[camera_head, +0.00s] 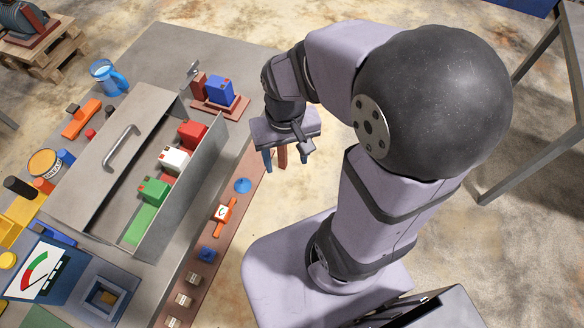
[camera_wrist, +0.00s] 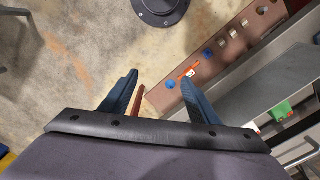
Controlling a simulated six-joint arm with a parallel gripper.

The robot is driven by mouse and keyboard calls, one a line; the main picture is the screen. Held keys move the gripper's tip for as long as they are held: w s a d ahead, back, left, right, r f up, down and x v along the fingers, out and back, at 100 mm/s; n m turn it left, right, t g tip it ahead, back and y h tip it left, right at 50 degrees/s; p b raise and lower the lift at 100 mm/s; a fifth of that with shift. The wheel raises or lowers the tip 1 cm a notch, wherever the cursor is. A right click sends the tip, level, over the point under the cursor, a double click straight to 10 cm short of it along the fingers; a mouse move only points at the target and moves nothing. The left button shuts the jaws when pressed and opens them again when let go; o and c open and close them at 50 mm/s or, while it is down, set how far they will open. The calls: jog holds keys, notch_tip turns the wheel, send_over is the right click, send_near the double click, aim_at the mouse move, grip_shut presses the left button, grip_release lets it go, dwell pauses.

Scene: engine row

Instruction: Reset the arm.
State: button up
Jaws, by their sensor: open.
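An open metal case (camera_head: 205,175) on the bench (camera_head: 215,50) holds red, white and green blocks. A blue block (camera_head: 220,89) sits on a red stand behind it. A brown ledge (camera_head: 245,190) with small parts runs along the bench edge. A metal frame (camera_head: 545,70) stands right.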

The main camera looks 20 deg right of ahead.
jog(key=s, duration=0.1)
jog(key=s+f+n, duration=0.1)
jog(key=s, duration=0.1)
